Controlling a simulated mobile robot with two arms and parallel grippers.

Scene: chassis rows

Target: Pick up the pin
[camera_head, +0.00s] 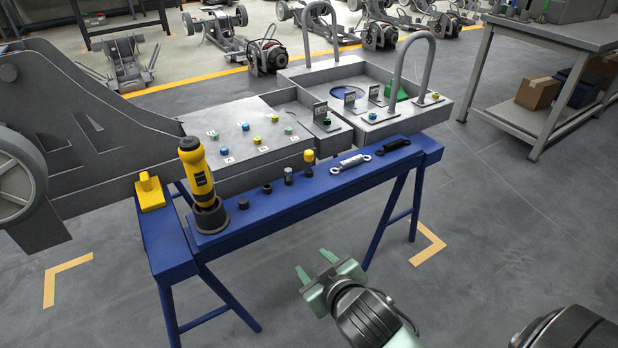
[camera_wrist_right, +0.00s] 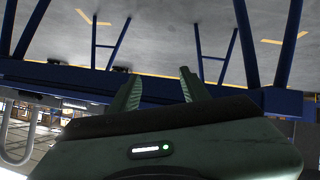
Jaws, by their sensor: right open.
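Several small parts stand in a row on the narrow blue bench (camera_head: 270,208). Among them are a small grey upright cylinder (camera_head: 288,176) and a yellow-topped piece (camera_head: 309,157); I cannot tell for sure which one is the pin. My right gripper (camera_head: 315,264) is open and empty, in front of the bench and apart from it, with its green fingers pointing toward it. In the right wrist view the two fingers (camera_wrist_right: 161,88) are spread with nothing between them. My left gripper is not in view.
On the bench are a yellow tool (camera_head: 196,168) in a black holder, a yellow block (camera_head: 149,191), dark nuts, a silver link (camera_head: 350,162) and a black link (camera_head: 393,145). Behind stands a grey chassis tray (camera_head: 345,72) with hoops. Floor in front is clear.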

